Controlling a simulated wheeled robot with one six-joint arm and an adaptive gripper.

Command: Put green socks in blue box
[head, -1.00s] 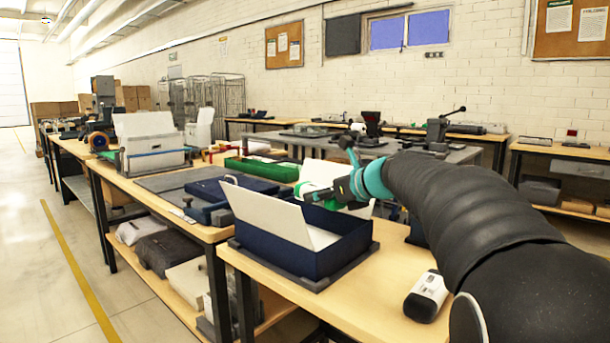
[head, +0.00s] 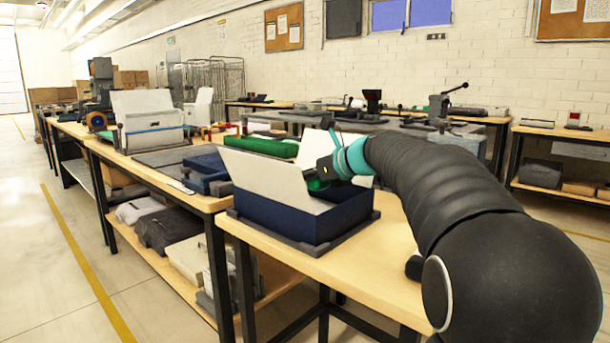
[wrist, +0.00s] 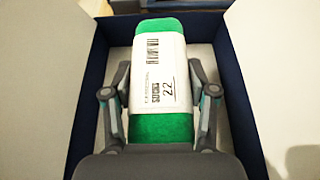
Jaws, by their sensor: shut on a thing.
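The green socks (wrist: 160,125) are a rolled bundle in a white paper band with a barcode and the number 22. In the wrist view they lie lengthwise between the two fingers of my gripper (wrist: 161,105), which is shut on them. The blue box (head: 335,215) stands open on the near table, its white-lined lid flaps raised. In the head view my gripper (head: 322,178) is at the box opening, and a bit of green shows beneath it. The box's dark blue walls (wrist: 95,100) surround the socks in the wrist view. I cannot tell whether the socks touch the box floor.
The box sits on a dark mat (head: 290,245) on the wooden table (head: 385,265). A raised white flap (head: 270,178) stands along the box's near left side. A green tray (head: 270,146) and blue items (head: 205,170) lie on the table behind.

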